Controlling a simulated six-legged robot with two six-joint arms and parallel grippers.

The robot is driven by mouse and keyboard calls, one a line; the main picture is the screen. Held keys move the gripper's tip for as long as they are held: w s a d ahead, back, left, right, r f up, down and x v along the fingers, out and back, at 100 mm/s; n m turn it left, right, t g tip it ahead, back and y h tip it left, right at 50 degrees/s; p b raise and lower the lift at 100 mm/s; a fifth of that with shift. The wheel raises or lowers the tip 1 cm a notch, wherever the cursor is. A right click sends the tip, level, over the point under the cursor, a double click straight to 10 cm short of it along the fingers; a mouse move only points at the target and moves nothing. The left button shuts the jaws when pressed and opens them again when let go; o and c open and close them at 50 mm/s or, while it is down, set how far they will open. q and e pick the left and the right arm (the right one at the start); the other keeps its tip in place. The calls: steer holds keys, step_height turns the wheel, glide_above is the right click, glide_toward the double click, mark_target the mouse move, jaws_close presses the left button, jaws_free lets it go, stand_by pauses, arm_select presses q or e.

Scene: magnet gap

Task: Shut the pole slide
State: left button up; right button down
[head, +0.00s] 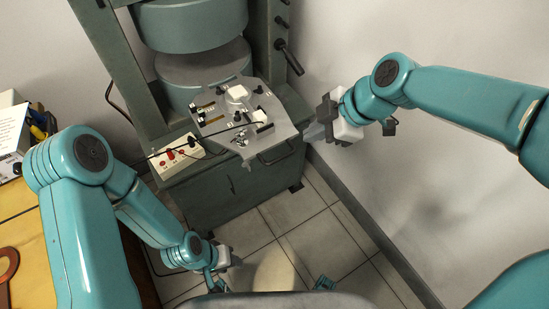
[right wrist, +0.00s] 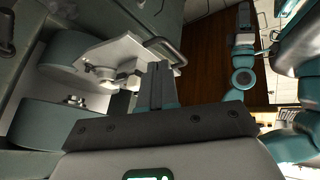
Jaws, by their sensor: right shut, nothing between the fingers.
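The pole slide is a light grey plate (head: 217,122) in front of the magnet's round green poles, an upper one (head: 195,35) and a lower one (head: 205,72). It stands out toward me and carries small fittings and white blocks. A bar handle (head: 283,155) is on its near edge, also seen in the right wrist view (right wrist: 163,48). My right gripper (head: 314,131) is shut and empty, just right of the plate; its fingers (right wrist: 157,84) appear close to the handle, contact unclear. My left gripper (head: 216,281) is low over the floor, fingers unclear.
A white control box (head: 178,157) with red knobs sits left of the plate, with a dark cable across it. The magnet's green frame (head: 112,55) rises at the left. A yellow bench (head: 20,225) is at far left.

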step_height(320, 180, up, 3)
steer(key=s+n+b, duration=0.2)
steer(key=n+b, duration=0.1)
steer(key=n, duration=0.1)
steer(key=y+b, duration=0.1)
steer(key=b, duration=0.1)
glide_toward(263, 138)
steer(key=s+f, duration=0.1)
steer(key=f, duration=0.2)
steer(key=s+a+f, duration=0.1)
steer(key=shift+s+a+f, duration=0.1)
steer(key=shift+s+f, duration=0.25)
steer(key=shift+f, duration=0.05)
steer(key=shift+w+a+r+p, duration=0.1)
steer(key=shift+w+a+p, duration=0.15)
steer(key=shift+w, duration=0.35)
steer(key=shift+w+a+r+p, duration=0.15)
steer(key=shift+w+a, duration=0.2)
steer(key=shift+w, duration=0.25)
arm_select(q)
step_height(263, 138, down, 6)
steer(key=shift+f, duration=0.25)
arm_select(e)
steer(key=shift+w+a, duration=0.3)
steer(key=shift+w, duration=0.25)
steer(key=shift+w+a, duration=0.1)
